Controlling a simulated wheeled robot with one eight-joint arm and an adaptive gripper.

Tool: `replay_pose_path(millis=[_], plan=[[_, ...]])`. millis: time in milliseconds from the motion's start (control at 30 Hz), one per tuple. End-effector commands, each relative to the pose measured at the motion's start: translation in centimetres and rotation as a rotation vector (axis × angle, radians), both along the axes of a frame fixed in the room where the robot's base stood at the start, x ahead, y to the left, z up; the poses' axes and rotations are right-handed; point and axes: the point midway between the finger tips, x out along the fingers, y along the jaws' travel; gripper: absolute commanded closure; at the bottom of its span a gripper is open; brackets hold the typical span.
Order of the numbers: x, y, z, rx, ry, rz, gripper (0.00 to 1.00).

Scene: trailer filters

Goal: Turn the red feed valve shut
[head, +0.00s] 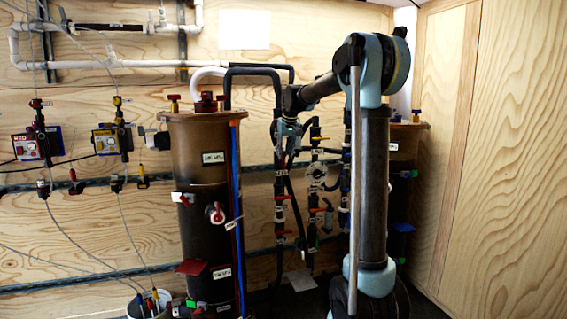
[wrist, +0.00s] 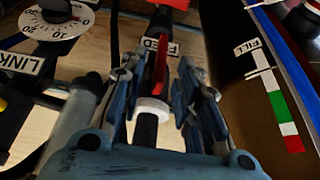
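The red feed valve handle (wrist: 161,65) shows in the wrist view as a narrow red lever, lying roughly in line with the dark pipe under it. A label reading FEED (wrist: 162,46) is behind it, partly hidden by the lever. My gripper (wrist: 158,78) is open, with one blue-grey finger on each side of the lever and visible gaps between. I cannot tell how deep the fingertips are. In the head view my gripper (head: 287,130) is small, at the dark pipes right of the front brown filter tank; this valve cannot be clearly singled out there.
The brown tank (head: 202,150) stands just left of my gripper, and its FILL label (wrist: 246,46) shows close by in the wrist view. A dial (wrist: 58,20) is at upper left there. Several red-handled valves and pipes crowd the wall. The wooden wall at right (head: 500,150) is bare.

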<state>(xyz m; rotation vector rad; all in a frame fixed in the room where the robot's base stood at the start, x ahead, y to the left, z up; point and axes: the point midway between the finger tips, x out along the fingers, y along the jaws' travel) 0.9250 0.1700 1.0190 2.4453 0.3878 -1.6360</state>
Motion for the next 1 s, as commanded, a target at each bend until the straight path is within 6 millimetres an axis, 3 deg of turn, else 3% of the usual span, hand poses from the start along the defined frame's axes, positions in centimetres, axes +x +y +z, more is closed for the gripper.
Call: replay_pose_path(millis=[300,700,833,1000], plan=[[1.4,0.5,-3.7,0.0,0.0,0.0,0.7],[1.6,0.5,-4.2,0.0,0.0,0.0,0.7],[1.6,0.5,-4.2,0.0,0.0,0.0,0.97],[1.6,0.5,-4.2,0.0,0.0,0.0,1.0]])
